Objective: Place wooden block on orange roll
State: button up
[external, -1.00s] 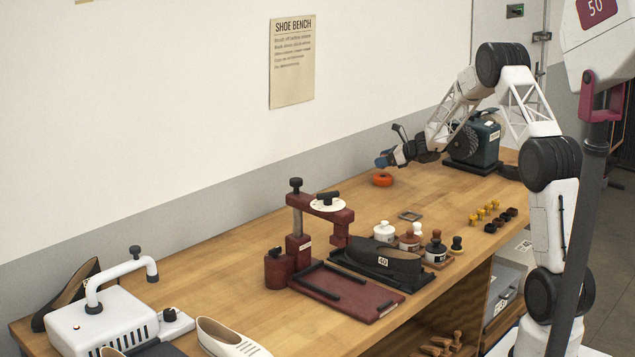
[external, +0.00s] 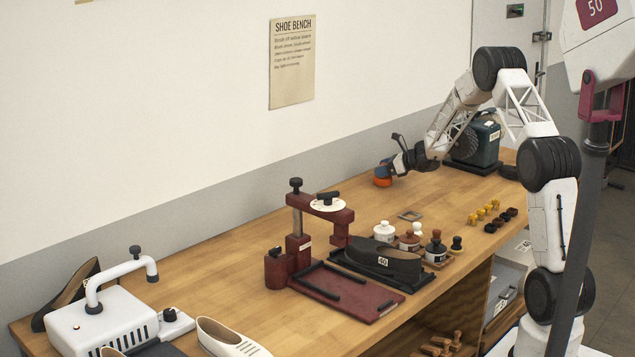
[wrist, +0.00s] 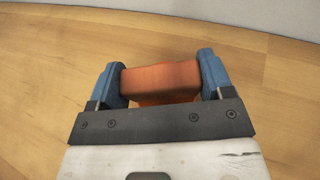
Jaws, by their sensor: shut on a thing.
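In the wrist view, my gripper (wrist: 160,82) has its two blue fingertips shut on an orange-brown wooden block (wrist: 160,75), which spans the space between them. A brighter orange patch, seemingly the orange roll (wrist: 160,101), shows just under the block's near edge. In the external view, my gripper (external: 384,170) is low over the orange roll (external: 382,183), which lies on the bench near the wall. The block is not distinct there, hidden by the fingers or blending with the roll. I cannot tell whether block and roll touch.
The bench top (external: 330,205) is clear around the roll. A dark green machine (external: 476,145) stands to the right, near my arm. A red press (external: 320,245), several jars and brushes (external: 410,240) and a small grey frame (external: 410,215) lie nearer the front.

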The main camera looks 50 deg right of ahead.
jog(key=shift+f, duration=0.1)
jog(key=o, duration=0.9)
jog(key=v, duration=1.2)
